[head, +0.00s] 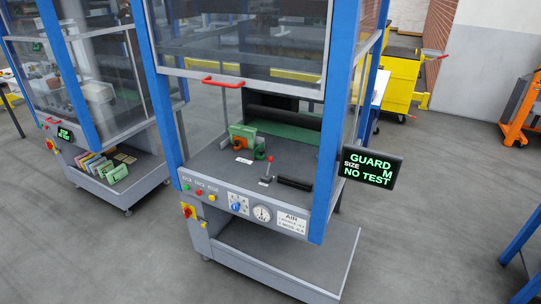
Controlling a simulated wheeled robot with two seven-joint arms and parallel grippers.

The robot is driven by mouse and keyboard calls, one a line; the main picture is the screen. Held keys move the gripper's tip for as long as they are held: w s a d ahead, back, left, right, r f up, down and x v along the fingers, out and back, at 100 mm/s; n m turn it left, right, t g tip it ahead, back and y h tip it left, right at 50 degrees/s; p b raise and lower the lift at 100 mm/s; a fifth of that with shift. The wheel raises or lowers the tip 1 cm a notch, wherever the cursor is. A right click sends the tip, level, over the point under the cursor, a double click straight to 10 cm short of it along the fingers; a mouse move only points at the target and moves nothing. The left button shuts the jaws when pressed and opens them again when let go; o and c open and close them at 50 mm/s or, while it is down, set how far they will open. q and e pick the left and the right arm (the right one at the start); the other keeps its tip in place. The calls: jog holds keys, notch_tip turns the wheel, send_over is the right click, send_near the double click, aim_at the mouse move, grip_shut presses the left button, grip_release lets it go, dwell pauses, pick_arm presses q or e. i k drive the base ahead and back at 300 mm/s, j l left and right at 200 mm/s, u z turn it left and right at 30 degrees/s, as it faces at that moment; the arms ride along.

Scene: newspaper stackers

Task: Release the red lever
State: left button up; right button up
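The red-knobbed lever (268,170) stands on the grey deck of the middle machine, its shaft leaning slightly to the right at the top. Left of it is a green and orange block-like fixture (243,136) with dark green rounded parts at its right. A black bar (294,183) lies to the lever's right. Neither of my grippers is in view, and nothing touches the lever.
The clear guard with a red handle (222,82) is above the open front. Blue posts (328,150) flank the opening. A screen (369,168) reads "GUARD SIZE M NO TEST". The front panel (212,202) has buttons and a gauge. Another machine (125,190) stands left.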

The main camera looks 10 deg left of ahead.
aim_at(270, 159)
jog(key=i+j+z, duration=0.1)
jog(key=j+z, duration=0.2)
jog(key=j, duration=0.45)
jog(key=j+z, duration=0.3)
jog(key=j, duration=0.45)
